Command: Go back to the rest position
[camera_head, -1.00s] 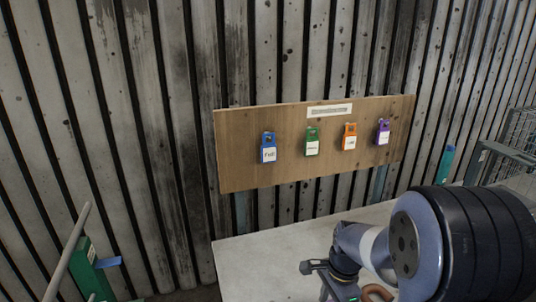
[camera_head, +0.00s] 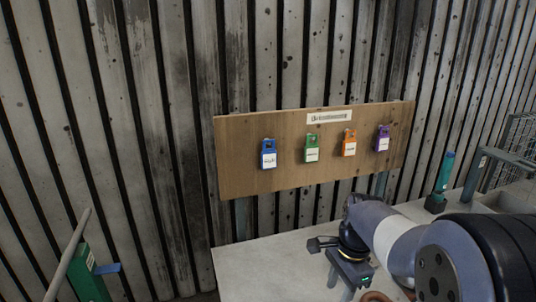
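My gripper (camera_head: 323,262) is at the lower middle of the head view, above the pale table top (camera_head: 265,262). Its two dark fingers stand apart with nothing visible between them. My arm's blue-grey and black links reach in from the lower right corner and hide the table's right part. The gripper is clear of the tag board.
A wooden board (camera_head: 235,165) at the wall carries blue (camera_head: 268,154), green (camera_head: 311,149), orange (camera_head: 349,143) and purple (camera_head: 383,138) tags. A green-teal upright item (camera_head: 445,172) stands at right. A brown ring (camera_head: 376,297) shows partly below the gripper. A green post (camera_head: 88,275) stands lower left.

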